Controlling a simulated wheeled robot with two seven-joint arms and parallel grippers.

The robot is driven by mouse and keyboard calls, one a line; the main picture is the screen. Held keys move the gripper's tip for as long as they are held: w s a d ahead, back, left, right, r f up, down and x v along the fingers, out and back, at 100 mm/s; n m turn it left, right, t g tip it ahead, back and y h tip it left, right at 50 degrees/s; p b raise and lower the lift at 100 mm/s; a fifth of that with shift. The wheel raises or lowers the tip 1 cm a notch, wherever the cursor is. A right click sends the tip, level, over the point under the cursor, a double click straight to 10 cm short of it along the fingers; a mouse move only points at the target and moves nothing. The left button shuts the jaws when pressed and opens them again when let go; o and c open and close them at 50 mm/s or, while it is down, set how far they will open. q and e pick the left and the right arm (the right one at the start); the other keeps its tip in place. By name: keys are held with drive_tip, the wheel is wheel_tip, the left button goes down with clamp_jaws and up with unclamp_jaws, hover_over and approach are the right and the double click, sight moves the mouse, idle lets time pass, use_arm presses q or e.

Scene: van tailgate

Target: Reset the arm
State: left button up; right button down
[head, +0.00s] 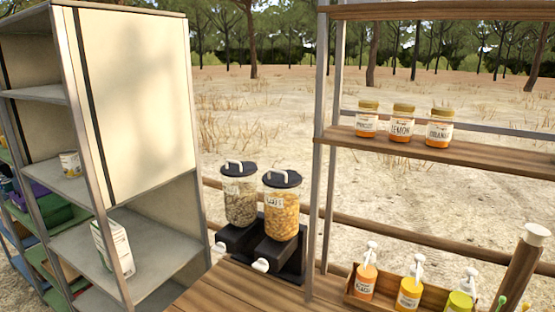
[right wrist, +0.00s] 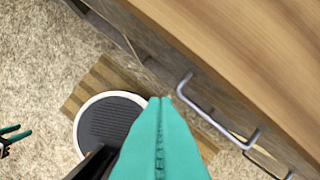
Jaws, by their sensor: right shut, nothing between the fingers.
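My right gripper (right wrist: 160,99) shows large in the right wrist view. Its teal fingers are together with nothing between them, and it hangs apart from the wooden counter (right wrist: 245,50). At the left edge of that view is my left gripper (right wrist: 14,134), small, with two teal fingers standing apart and nothing seen between them. Neither gripper shows in the head view.
Metal handles (right wrist: 215,115) stick out from the counter's side near my right gripper. In the head view, two cereal dispensers (head: 262,208), a bottle crate (head: 385,300) and a jar shelf (head: 480,154) stand around the counter. A grey shelf unit (head: 135,95) is left.

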drive_tip(key=s+d+f+g+b, duration=0.1)
drive_tip(key=s+f+b, duration=0.35)
drive_tip(key=f, duration=1.15)
drive_tip(key=s+d+f+g+b, duration=0.15)
drive_tip(key=s+f, duration=0.55)
drive_tip(key=f, duration=0.9)
drive_tip(key=s+f+b, duration=0.2)
drive_tip(key=s+f, duration=0.4)
drive_tip(key=s, duration=0.2)
drive_tip(key=shift+d, duration=0.4)
drive_tip(key=shift+t, duration=0.25)
